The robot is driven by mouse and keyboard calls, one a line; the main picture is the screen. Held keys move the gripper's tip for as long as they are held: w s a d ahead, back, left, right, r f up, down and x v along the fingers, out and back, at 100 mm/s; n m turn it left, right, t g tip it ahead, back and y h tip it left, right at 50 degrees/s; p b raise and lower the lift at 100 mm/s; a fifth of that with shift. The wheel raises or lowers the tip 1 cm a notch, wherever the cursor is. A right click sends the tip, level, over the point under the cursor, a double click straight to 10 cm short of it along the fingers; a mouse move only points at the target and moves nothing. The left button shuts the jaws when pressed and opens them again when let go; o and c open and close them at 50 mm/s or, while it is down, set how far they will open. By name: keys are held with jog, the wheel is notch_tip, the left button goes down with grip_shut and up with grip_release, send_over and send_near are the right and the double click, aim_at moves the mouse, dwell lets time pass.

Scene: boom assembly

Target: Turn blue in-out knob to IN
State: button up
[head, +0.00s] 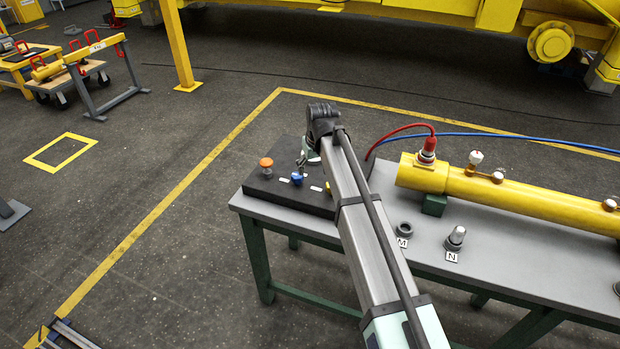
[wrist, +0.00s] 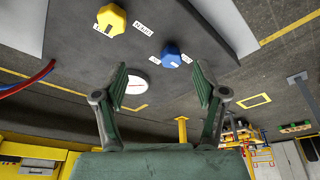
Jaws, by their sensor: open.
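The blue knob (head: 297,179) sits on the dark control panel (head: 262,186) at the left end of the grey table. In the wrist view the blue knob (wrist: 171,55) is faceted, with small white labels on either side. I cannot read them or tell which one the knob points to. My gripper (wrist: 160,82) is open, with one finger on each side of the picture and nothing between the pads. The knob appears beyond the fingertips, between them but closer to the right one, with no visible contact. In the head view my arm hides most of the gripper.
A yellow knob (wrist: 111,19) and a white round dial (wrist: 136,84) are near the blue knob. An orange knob (head: 266,163) stands at the panel's left. A yellow cylinder (head: 520,197) with red and blue hoses lies on the table at right.

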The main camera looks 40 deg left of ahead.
jog(key=y, duration=0.1)
send_near(297, 175)
jog(key=p+x, duration=0.4)
jog(key=x, duration=0.5)
dwell(0.3)
jog(key=c, duration=1.1)
